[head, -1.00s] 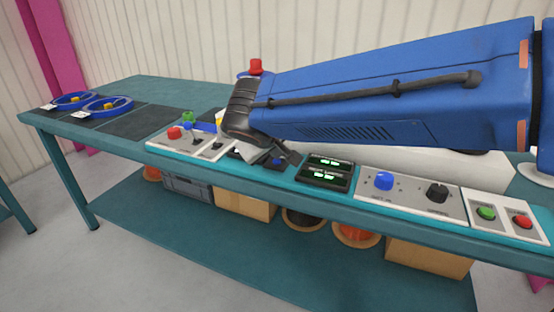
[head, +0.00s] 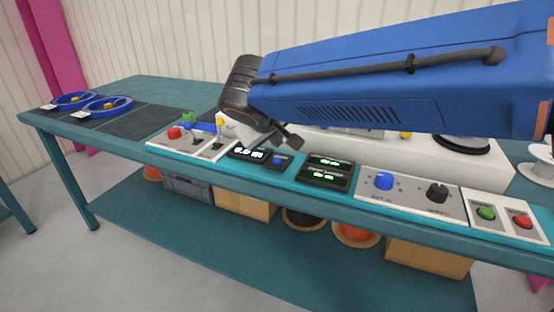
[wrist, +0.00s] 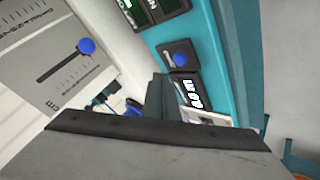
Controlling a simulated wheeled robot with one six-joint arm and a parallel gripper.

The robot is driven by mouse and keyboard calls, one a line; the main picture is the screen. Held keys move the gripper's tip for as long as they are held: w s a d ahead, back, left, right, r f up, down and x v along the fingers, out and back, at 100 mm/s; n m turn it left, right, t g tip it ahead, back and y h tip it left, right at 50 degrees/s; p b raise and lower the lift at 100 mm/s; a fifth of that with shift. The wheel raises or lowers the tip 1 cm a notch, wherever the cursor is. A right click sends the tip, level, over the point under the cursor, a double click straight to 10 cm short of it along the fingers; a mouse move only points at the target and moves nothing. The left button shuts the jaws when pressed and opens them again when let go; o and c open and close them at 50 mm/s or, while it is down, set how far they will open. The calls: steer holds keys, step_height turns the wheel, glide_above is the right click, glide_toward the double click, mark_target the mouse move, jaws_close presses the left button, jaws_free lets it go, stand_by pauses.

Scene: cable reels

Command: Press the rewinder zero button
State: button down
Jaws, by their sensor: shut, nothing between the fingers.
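The zero button, a round blue button (head: 277,161), sits on a small dark panel on the bench's front strip. It also shows in the wrist view (wrist: 180,59). A dark display (head: 248,153) with bright white characters is beside it on the left; in the wrist view the display (wrist: 187,91) lies just below the button. My gripper (head: 292,141) is shut and empty, above and slightly right of the button and apart from it. In the wrist view my shut fingers (wrist: 157,96) show left of the display, and the button is in clear view.
Left of the display is a panel with a red button (head: 174,133) and levers. To the right are a green-lit display box (head: 325,171), a panel with blue and black knobs (head: 411,195), and green and red buttons (head: 504,216). A white machine (head: 480,168) stands behind.

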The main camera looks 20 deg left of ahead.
step_height(320, 180, up, 3)
stand_by(0.4)
stand_by(0.6)
